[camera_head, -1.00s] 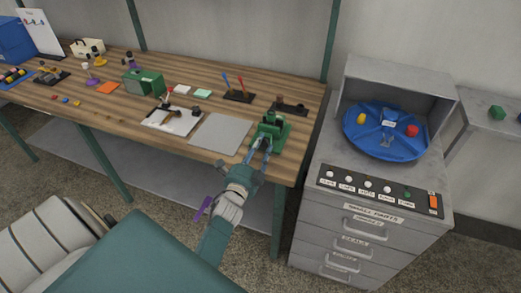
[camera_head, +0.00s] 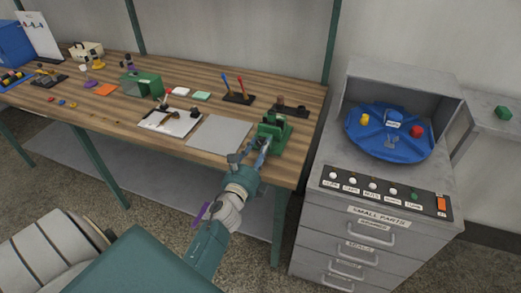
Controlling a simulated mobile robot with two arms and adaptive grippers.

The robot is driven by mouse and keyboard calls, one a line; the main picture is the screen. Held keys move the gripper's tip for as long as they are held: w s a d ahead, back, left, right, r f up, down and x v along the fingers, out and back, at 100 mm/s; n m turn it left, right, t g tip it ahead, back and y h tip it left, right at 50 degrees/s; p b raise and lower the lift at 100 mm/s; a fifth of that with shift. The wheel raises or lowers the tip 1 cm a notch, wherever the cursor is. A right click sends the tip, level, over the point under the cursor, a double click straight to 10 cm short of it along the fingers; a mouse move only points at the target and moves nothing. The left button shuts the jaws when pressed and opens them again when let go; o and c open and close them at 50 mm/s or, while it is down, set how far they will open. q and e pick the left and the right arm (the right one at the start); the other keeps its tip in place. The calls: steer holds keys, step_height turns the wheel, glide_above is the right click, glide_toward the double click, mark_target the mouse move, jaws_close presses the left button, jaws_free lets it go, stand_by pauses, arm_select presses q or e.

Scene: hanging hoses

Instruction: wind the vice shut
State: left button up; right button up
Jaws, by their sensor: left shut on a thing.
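The green vice (camera_head: 274,130) stands on the wooden workbench (camera_head: 180,84), near its right front corner. My left gripper (camera_head: 262,150) reaches up to the front of the vice, where its handle would be. It is shut on the vice handle, which the fingers mostly hide. I cannot tell how far apart the vice jaws are. My right gripper is not in view.
A bare grey plate (camera_head: 218,136) lies left of the vice. A rack with red and blue tools (camera_head: 238,96) and a dark block (camera_head: 290,110) stand behind. Right of the bench is a grey drawer cabinet (camera_head: 350,225) with a blue round tray (camera_head: 385,148) on it.

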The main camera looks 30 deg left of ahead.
arm_select(q)
steer(key=shift+a+m, duration=0.1)
steer(key=shift+m, duration=0.2)
steer(key=shift+c, duration=0.2)
steer(key=o, duration=1.2)
steer(key=v, duration=0.7)
steer(key=shift+s, duration=0.3)
